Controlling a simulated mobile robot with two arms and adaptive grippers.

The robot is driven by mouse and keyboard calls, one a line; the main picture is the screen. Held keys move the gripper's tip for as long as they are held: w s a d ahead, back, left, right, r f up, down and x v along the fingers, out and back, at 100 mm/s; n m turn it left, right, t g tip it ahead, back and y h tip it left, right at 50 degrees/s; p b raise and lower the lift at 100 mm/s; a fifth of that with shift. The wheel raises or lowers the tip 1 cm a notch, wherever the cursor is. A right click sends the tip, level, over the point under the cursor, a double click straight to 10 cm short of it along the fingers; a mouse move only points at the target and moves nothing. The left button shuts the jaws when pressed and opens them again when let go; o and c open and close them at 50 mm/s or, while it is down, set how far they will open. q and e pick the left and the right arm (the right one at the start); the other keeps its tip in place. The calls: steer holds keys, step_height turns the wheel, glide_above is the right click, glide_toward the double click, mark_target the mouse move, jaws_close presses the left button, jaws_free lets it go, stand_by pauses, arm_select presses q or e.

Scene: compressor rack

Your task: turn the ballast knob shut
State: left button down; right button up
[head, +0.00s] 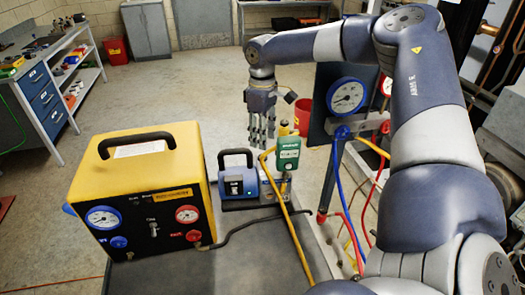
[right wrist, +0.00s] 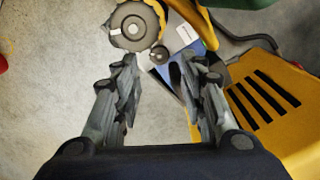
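My right gripper (head: 262,139) points down above and behind the pump. In the right wrist view its fingers (right wrist: 160,85) are apart, with nothing between them, and the knob lies beyond the left finger's tip. I cannot make out the knob in the head view. My left gripper is out of view.
A green gauge (head: 288,152) and a yellow hose (head: 289,222) are close to my right gripper. The yellow machine (head: 140,182) stands to the left. A panel with a blue gauge (head: 346,97) and hoses stands right. Open floor lies behind.

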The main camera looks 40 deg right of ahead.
mark_target(263, 156)
step_height(263, 156, down, 6)
steer(key=b, duration=0.4)
steer(key=shift+s+f, duration=0.15)
steer(key=shift+f+b, duration=0.3)
steer(key=shift+b, duration=0.15)
steer(key=shift+w+r+n, duration=0.1)
steer(key=shift+w+n, duration=0.15)
steer(key=shift+n, duration=0.55)
steer(key=shift+w+d+n, duration=0.1)
steer(key=shift+n, duration=0.5)
steer(key=shift+n+p, duration=0.55)
steer(key=shift+n, duration=0.05)
steer(key=shift+s+r+n, duration=0.15)
steer(key=shift+s+n, duration=0.05)
steer(key=shift+n, duration=0.8)
steer(key=shift+w+n, duration=0.1)
steer(key=shift+n, duration=0.7)
steer(key=c, duration=0.8)
